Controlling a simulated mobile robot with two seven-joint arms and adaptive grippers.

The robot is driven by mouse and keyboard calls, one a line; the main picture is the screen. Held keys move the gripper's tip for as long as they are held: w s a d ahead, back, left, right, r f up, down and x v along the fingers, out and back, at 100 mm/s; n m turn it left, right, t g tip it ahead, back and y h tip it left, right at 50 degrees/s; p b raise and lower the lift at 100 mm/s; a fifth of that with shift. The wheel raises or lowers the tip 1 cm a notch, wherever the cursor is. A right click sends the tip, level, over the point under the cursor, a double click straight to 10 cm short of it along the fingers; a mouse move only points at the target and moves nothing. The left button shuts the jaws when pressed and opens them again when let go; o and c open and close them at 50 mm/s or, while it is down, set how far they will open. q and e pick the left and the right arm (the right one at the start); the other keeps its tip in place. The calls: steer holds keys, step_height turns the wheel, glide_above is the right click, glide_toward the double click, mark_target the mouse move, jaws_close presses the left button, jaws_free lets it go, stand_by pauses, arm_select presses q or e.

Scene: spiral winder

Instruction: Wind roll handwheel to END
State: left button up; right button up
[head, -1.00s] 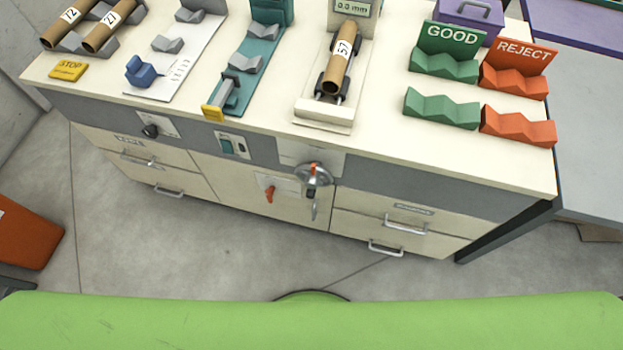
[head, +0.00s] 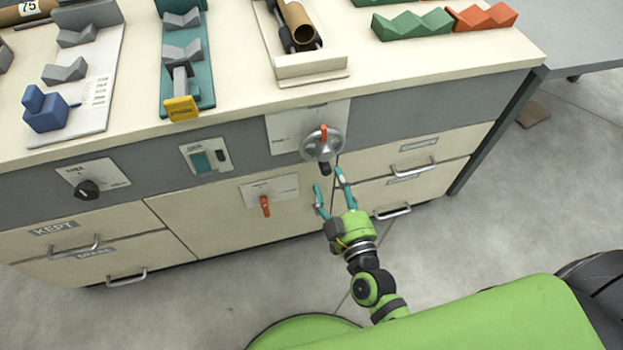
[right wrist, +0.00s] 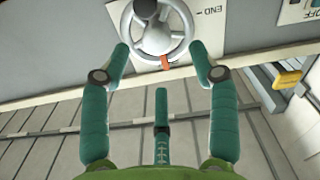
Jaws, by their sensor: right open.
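The roll handwheel (head: 309,151) is a silver wheel on a pale plate on the bench front. An orange mark shows at its top and a dark knob at its bottom. My right gripper (head: 328,180) is open and empty just below and in front of the wheel, by the knob. In the right wrist view the wheel (right wrist: 181,42) lies beyond and between the open fingertips (right wrist: 161,50), with no clear contact. The END label (right wrist: 211,10) is printed beside it, to the right in that view. My left gripper is out of view.
Drawer handles (head: 413,168) project at the right. A cardboard tube (head: 298,24) lies in a cradle above. The floor in front is clear.

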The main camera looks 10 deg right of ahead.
mark_target(327, 158)
steer(key=w, duration=0.6)
steer(key=shift+w+d+r, duration=0.2)
steer(key=shift+w+d, duration=0.05)
steer(key=shift+w, duration=0.35)
steer(key=shift+a, duration=0.1)
steer(key=c, duration=1)
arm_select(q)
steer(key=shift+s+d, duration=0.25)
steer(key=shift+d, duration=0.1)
arm_select(e)
steer(key=shift+c, duration=0.7)
